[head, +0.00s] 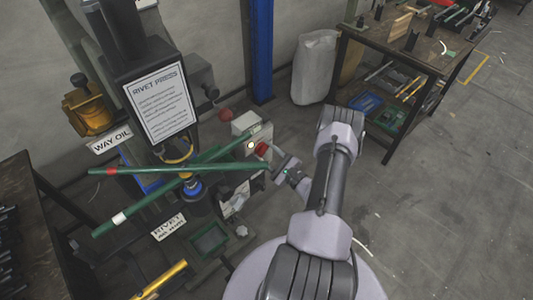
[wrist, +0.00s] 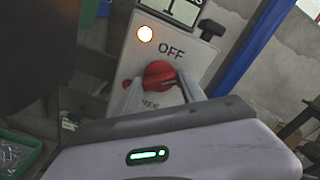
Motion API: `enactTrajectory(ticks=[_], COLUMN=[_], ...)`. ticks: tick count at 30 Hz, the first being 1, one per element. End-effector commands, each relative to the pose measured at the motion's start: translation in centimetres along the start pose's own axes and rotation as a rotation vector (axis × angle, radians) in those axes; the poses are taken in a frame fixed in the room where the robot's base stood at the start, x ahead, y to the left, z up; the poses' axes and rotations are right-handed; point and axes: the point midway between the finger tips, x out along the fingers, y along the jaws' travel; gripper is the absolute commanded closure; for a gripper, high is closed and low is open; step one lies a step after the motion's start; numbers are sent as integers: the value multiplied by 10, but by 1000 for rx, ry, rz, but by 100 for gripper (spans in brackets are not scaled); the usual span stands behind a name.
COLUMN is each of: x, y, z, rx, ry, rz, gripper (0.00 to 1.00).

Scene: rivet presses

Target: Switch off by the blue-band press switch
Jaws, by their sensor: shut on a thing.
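The rivet press (head: 130,62) stands at left in the head view, with a blue band (head: 192,188) low on it. Its pale switch box (head: 243,124) is to the right of the press. The box shows close up in the wrist view (wrist: 190,57), with an OFF label above a red knob (wrist: 160,72) and a lit lamp (wrist: 145,34) at upper left. The red knob shows small in the head view (head: 262,149). My gripper (wrist: 160,88) is shut on the red knob, a finger on each side. Lettering below the knob is partly hidden by the fingers.
Green bars (head: 150,170) with red and white bands cross in front of the press, close to my gripper. A workbench (head: 400,50) stands at upper right beside a pale sack (head: 315,66). A blue post (head: 261,50) rises behind. The floor at right is clear.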

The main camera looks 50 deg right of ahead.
Motion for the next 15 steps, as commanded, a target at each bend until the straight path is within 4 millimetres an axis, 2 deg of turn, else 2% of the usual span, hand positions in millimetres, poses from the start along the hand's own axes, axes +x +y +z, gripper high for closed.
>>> enactTrajectory(ticks=[15], x=[0], y=[1], z=[-1], rx=[-482], ry=[1], rz=[1], gripper=[93])
